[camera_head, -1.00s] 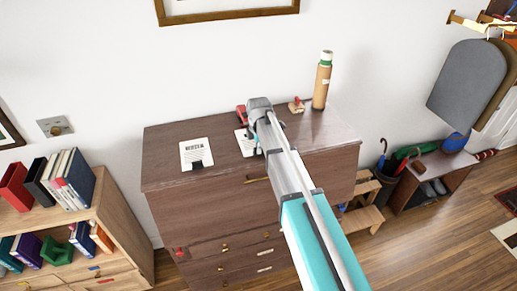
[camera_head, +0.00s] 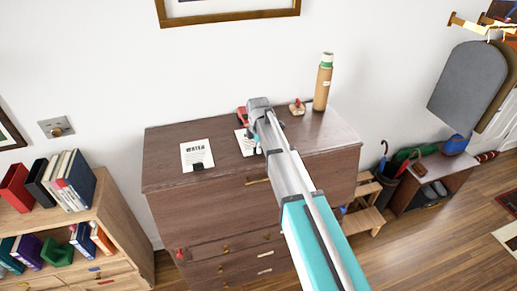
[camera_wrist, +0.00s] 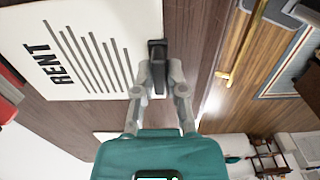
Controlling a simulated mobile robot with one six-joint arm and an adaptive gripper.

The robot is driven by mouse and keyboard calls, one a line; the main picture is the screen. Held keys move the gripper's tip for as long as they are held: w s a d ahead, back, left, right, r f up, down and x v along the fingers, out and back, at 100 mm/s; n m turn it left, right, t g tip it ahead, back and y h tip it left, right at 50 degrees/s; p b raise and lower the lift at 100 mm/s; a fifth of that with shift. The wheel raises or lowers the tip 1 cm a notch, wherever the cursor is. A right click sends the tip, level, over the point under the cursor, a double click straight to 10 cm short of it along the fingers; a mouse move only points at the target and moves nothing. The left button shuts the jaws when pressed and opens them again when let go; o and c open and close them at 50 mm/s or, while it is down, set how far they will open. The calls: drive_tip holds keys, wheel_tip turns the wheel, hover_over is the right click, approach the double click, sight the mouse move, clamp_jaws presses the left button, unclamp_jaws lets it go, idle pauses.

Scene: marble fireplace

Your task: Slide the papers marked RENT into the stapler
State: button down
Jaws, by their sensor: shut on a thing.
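The papers marked RENT (camera_wrist: 75,50) lie flat on the dark dresser top, with a black clip (camera_wrist: 157,52) on their near edge. In the head view the same sheet (camera_head: 241,142) is partly covered by my arm. My gripper (camera_wrist: 157,82) is shut on the black clip, with one finger on each side. A red and grey thing, which looks like the stapler (camera_wrist: 8,95), shows at the left edge of the wrist view. In the head view it is the red thing (camera_head: 242,115) just behind the sheet. I cannot tell whether the paper's far edge is inside it.
A second clipped sheet, marked WATER (camera_head: 196,154), lies on the dresser (camera_head: 165,178) to the left. A wooden stamp-like thing (camera_head: 298,108) and a tall cardboard tube (camera_head: 322,85) stand at the back right. The wall is close behind. The dresser's front right is clear.

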drive_tip(key=shift+w+a, duration=0.1)
drive_tip(key=shift+w, duration=0.15)
idle(0.5)
drive_tip(key=shift+f, duration=0.2)
idle(0.8)
drive_tip(key=c, duration=0.6)
unclamp_jaws()
drive_tip(key=shift+r, duration=0.1)
drive_tip(key=shift+r+p, duration=3.85)
drive_tip(key=shift+r, duration=0.1)
drive_tip(key=shift+s+d+f+m+b, duration=2.7)
drive_tip(key=shift+s+d+m, duration=0.7)
drive_tip(key=shift+s, duration=0.7)
drive_tip(key=shift+s+d+f+m+b, duration=2.7)
drive_tip(key=shift+s+d+m, duration=0.35)
drive_tip(key=shift+s+m, duration=0.95)
drive_tip(key=shift+s+d+f+m+b, duration=2.7)
drive_tip(key=shift+s+d+m, duration=0.6)
drive_tip(key=shift+s, duration=0.95)
